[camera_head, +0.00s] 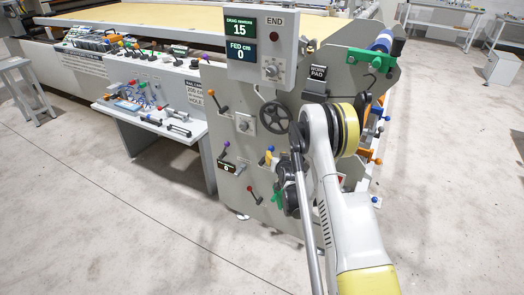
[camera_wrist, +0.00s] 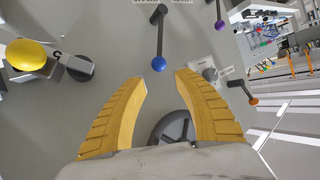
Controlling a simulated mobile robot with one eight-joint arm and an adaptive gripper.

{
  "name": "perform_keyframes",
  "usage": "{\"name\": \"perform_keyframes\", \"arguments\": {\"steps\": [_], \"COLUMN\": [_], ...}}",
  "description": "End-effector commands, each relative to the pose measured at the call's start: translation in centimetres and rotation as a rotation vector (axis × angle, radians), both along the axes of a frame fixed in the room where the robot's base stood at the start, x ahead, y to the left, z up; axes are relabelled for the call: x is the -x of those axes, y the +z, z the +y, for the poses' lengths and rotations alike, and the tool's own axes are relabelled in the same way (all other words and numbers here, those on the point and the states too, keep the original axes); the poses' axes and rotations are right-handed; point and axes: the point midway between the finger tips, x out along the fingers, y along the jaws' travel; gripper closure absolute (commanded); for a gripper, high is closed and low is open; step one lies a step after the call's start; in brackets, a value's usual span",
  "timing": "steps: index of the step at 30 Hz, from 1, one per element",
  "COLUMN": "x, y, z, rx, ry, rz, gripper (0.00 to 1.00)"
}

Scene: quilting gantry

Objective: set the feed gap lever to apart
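My gripper (camera_wrist: 161,82) is open and empty in the wrist view, its two yellow fingers apart. A black lever with a blue ball (camera_wrist: 158,63) hangs from a pivot on the grey panel, its ball just beyond the gap between the fingertips. The label at its pivot is cut off, so I cannot confirm that it is the feed gap lever or read its setting. In the head view my arm covers part of the end panel (camera_head: 213,78) and the fingertips cannot be made out.
A purple-ball lever (camera_wrist: 219,24), an orange-ball lever (camera_wrist: 245,92) and a yellow knob (camera_wrist: 26,55) are nearby. A handwheel (camera_wrist: 172,128) lies partly behind the fingers. In the head view a tool shelf (camera_head: 180,131) stands left of the panel. The floor in front is clear.

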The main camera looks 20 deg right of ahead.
Motion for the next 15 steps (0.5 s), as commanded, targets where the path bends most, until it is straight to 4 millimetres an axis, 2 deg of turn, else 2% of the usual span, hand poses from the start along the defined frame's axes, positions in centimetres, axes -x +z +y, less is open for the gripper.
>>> {"name": "perform_keyframes", "arguments": {"steps": [9,15], "x": [-5.3,-8.1], "y": [-2.7,-3.7], "z": [-1.3,-1.9], "rx": [-0.002,-0.003], "ry": [0.000,0.000], "rz": [0.000,0.000], "gripper": [0.63,0.63]}}
